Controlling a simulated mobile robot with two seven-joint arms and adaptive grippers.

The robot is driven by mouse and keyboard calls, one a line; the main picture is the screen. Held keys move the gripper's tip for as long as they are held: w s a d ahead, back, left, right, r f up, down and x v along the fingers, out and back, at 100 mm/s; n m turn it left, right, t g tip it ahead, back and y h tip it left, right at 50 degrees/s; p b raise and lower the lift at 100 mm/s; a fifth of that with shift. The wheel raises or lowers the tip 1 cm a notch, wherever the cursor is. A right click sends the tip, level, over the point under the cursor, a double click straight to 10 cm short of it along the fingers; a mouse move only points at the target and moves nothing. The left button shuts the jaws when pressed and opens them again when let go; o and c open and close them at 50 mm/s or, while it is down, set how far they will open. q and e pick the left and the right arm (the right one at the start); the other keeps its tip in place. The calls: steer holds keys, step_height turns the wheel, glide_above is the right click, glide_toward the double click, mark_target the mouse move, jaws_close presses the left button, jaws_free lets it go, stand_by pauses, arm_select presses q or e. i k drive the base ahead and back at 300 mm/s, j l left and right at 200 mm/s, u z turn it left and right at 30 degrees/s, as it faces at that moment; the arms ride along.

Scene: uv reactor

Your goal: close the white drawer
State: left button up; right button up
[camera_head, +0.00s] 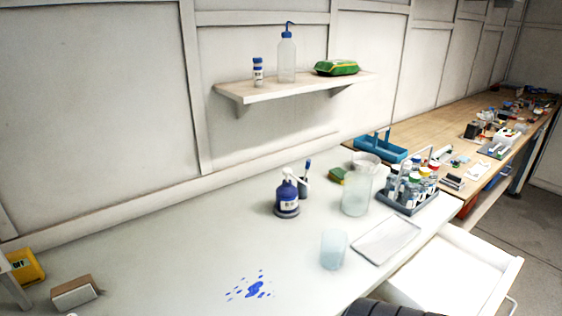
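The white drawer (447,277) is at the lower right of the head view, under the right end of the white bench (170,255). It is pulled out to the right and stands open, and the part of its inside that shows is empty. Part of a light handle (513,305) shows on its front at the bottom right. The drawer's near side is cut off by the picture edge. Neither gripper can be made out in the view. A dark ribbed part at the bottom edge, probably mine, hides a little of the bench and drawer.
On the bench near the drawer are a flat white tray (386,240), a clear beaker (333,249) and a rack of bottles (408,200). A blue spill (253,290) lies at the front. Open floor (525,215) lies right of the drawer.

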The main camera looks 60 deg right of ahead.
mark_target(455, 273)
steer(key=z, duration=0.45)
steer(key=k+z, duration=0.1)
steer(key=z, duration=0.8)
steer(key=k+z, duration=0.15)
steer(key=z, duration=0.75)
steer(key=k+z, duration=0.1)
steer(key=z, duration=0.35)
steer(key=l+z, duration=0.1)
steer(key=z, duration=0.35)
